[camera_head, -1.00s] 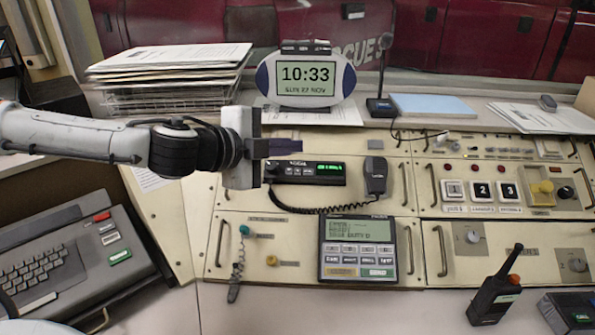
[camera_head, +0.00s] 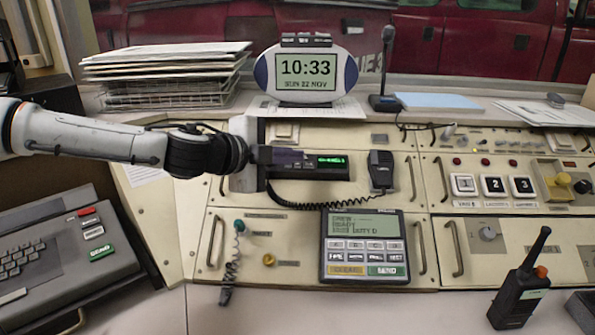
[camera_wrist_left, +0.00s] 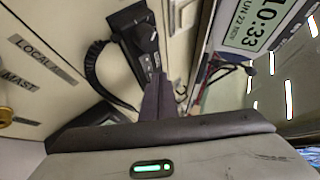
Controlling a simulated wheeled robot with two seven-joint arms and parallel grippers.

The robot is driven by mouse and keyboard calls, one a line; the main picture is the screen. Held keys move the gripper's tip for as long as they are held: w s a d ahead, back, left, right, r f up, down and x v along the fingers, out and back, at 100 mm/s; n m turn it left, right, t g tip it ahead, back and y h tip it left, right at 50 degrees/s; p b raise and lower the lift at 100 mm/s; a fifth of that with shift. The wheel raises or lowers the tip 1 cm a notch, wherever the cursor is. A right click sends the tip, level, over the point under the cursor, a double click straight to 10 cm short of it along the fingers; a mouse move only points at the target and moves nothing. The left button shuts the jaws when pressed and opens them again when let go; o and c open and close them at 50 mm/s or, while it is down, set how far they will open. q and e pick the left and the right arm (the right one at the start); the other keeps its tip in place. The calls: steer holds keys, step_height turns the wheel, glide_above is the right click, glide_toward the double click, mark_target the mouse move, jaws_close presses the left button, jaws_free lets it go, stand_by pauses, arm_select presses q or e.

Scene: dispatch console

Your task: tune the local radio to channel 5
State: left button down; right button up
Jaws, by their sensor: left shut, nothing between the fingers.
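The local radio (camera_head: 322,172) is a black unit with a lit green display, set in the cream console panel. The display text is too small to read surely. Its hand microphone (camera_head: 381,170) hangs at its right end on a coiled cord. My left gripper (camera_head: 303,160) is shut and empty, its dark fingers in front of the radio's left part and hiding the controls there. In the left wrist view the fingers (camera_wrist_left: 158,97) point at the radio (camera_wrist_left: 143,58), close to its face; I cannot tell whether they touch. The "LOCAL" label (camera_wrist_left: 40,58) shows too.
A keypad unit (camera_head: 362,245) with a screen sits below the radio. A clock (camera_head: 306,72) stands above it, beside a paper stack (camera_head: 165,75). Numbered buttons (camera_head: 493,185) are at right. A handheld radio (camera_head: 520,285) stands at front right.

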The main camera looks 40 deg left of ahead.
stand_by(0.8)
stand_by(1.1)
arm_select(q)
steer(key=shift+w+a+f+b, duration=0.1)
steer(key=shift+w+f+b, duration=0.1)
steer(key=shift+f+b, duration=0.25)
steer(key=shift+w+a+f+b, duration=0.1)
steer(key=shift+f+b, duration=0.05)
steer(key=shift+b, duration=0.2)
stand_by(0.4)
steer(key=shift+s+d+r+p, duration=0.2)
steer(key=shift+s+r+p, duration=0.15)
steer(key=shift+r+p, duration=0.35)
steer(key=shift+f, duration=0.1)
